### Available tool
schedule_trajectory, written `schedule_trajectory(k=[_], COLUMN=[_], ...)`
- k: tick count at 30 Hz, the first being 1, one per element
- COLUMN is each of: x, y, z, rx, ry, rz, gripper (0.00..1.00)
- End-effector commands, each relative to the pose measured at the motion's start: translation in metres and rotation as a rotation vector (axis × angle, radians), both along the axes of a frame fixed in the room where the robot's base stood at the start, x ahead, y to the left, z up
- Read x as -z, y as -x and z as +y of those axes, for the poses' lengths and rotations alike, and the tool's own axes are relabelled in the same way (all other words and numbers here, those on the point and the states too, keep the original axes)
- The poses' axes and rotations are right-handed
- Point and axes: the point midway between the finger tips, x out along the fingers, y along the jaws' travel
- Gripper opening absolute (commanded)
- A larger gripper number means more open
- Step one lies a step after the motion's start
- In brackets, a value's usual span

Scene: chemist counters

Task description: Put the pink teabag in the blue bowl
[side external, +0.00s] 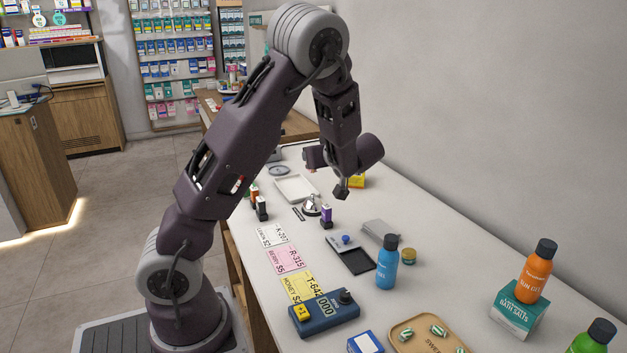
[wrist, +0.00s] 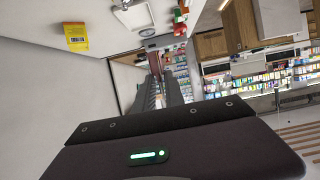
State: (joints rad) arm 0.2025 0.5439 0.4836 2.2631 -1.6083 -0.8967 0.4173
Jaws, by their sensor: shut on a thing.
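My gripper (side external: 341,190) is dark and points down above the far part of the white counter, close to a yellow box. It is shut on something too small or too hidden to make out. I cannot pick out the pink teabag or the blue bowl in either view. In the wrist view a dark housing with a green light fills the bottom, and no held thing shows.
The yellow box (wrist: 76,36) stands near the wall. A white tray (side external: 296,189), a bell (side external: 312,206) and small stamps are around the gripper. Nearer are price cards (side external: 289,259), a blue bottle (side external: 387,270), a blue device (side external: 325,313) and a wooden tray (side external: 402,347).

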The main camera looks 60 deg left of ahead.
Motion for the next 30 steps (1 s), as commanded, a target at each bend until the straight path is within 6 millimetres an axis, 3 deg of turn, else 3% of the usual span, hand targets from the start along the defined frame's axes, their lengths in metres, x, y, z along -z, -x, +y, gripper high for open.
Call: schedule_trajectory(k=[4,11,17,20,23,27,30], x=[-0.027,-0.024,-0.023,-0.023,-0.023,-0.022,-0.022], y=[-0.002,-0.046,-0.099,-0.132,-0.167,-0.208,-0.225], z=[-0.001,-0.024,-0.063,-0.096,-0.143,-0.224,-0.287], rx=[0.004,0.16,0.359,0.498,0.668,0.932,1.118], ry=[0.0,-0.001,-0.001,-0.001,-0.002,-0.001,-0.001], rz=[-0.005,0.0,0.0,-0.001,-0.001,0.0,0.0], gripper=[0.0,0.0,0.0,0.0,0.0,0.0,0.0])
